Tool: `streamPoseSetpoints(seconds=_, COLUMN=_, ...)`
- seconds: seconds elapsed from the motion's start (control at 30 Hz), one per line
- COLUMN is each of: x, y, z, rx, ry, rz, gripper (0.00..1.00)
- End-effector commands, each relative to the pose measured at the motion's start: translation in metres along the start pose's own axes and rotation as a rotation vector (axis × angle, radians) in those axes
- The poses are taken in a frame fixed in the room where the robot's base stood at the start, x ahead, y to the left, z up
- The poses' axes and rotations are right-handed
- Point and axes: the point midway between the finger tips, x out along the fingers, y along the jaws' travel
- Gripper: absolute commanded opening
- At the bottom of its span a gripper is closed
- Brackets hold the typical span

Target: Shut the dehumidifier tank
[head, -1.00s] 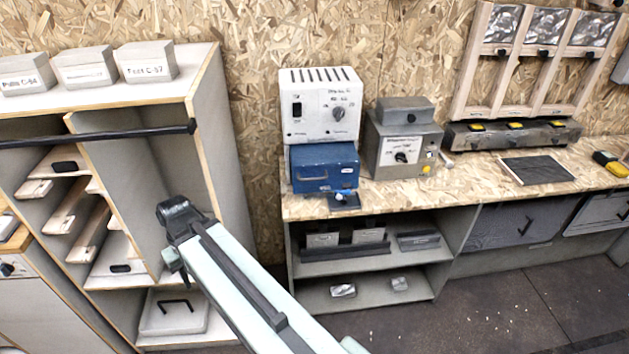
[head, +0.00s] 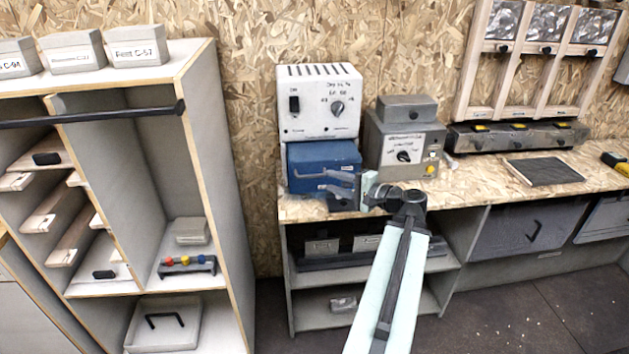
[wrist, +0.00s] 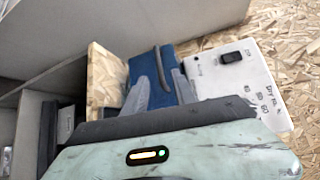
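The dehumidifier (head: 319,103) is a white box with a vented top, a switch and a dial, standing on the workbench against the wall. Its blue tank (head: 303,158) sits below the white body, with its front a little forward of it. The tank also shows in the wrist view (wrist: 185,88), with its dark handle bar. My gripper (head: 324,181) is in front of the tank, empty, its two grey fingers apart and pointing at the tank front. In the wrist view the fingers (wrist: 158,84) lie across the blue front; contact cannot be told. My gripper hides the tank's lower right.
A grey meter box (head: 405,145) stands right of the tank, close to my wrist. A dark pad (head: 545,171) lies farther right on the bench (head: 470,180). A tall shelf unit (head: 215,150) stands left, with a gap before the bench.

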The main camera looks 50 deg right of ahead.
Motion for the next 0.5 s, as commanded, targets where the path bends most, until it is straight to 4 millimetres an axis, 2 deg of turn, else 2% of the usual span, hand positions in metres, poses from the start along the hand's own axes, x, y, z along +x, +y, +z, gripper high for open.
streamPoseSetpoints(seconds=0.13, x=0.014, y=0.001, z=0.0, rx=-0.001, ry=-0.004, rz=0.002, gripper=0.33)
streamPoseSetpoints(seconds=0.3, x=0.047, y=0.002, z=0.0, rx=-0.001, ry=-0.005, rz=0.004, gripper=0.33)
streamPoseSetpoints(seconds=0.5, x=0.074, y=0.001, z=0.0, rx=-0.001, ry=-0.004, rz=0.004, gripper=0.33)
